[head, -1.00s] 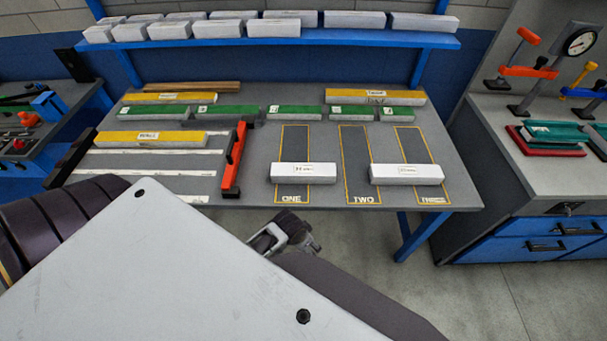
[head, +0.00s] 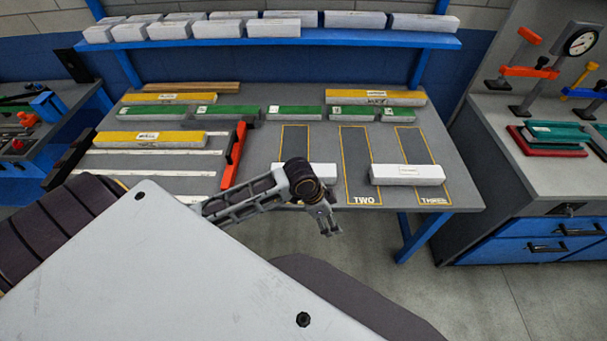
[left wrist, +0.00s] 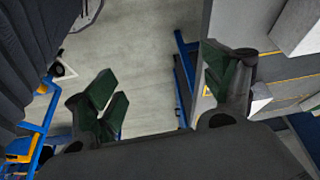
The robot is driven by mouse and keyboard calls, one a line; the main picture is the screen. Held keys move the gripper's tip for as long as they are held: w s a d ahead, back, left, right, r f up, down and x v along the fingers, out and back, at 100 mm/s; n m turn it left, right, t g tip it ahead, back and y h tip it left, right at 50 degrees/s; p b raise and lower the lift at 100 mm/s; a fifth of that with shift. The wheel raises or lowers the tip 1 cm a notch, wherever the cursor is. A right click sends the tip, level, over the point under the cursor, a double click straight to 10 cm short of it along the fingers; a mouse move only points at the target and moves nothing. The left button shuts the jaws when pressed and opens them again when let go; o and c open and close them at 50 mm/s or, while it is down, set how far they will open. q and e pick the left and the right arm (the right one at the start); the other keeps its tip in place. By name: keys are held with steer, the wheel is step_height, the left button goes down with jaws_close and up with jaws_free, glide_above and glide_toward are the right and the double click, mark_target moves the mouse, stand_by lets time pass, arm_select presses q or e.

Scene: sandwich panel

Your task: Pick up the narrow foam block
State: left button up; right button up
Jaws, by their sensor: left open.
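Two white blocks lie across the marked strips at the table's front. The left one (head: 329,172), at strip ONE, is mostly hidden by my left arm; the right one (head: 407,175) lies across strips TWO and THREE. Several blocks with green tops (head: 291,112) and yellow tops (head: 150,138) lie farther back and left. I cannot tell which block is the narrow foam one. My left gripper (head: 325,222) is open and empty, just off the table's front edge, below the left white block. In the left wrist view its fingers (left wrist: 168,92) stand apart over floor, with a pale block (left wrist: 300,28) at upper right. My right gripper is not in view.
A red and black rail (head: 233,155) stands on the table (head: 330,145), left of the strips. A blue shelf (head: 300,37) with several white blocks is at the back. A side bench (head: 490,115) with a gauge stands at right. Open floor lies in front.

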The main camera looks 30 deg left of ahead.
arm_select(q)
steer(key=w+a+r, duration=0.3)
steer(key=a, duration=0.4)
steer(key=w+a+r, duration=0.3)
steer(key=w+a, duration=0.1)
steer(key=a, duration=0.4)
steer(key=w+a+r+m, duration=0.1)
steer(key=w+a+r, duration=0.2)
steer(key=a, duration=0.4)
steer(key=shift+w+a+r, duration=0.15)
steer(key=shift+w+r, duration=0.05)
steer(key=shift+w, duration=0.45)
steer(key=shift+g, duration=0.3)
steer(key=shift+x, duration=4.35)
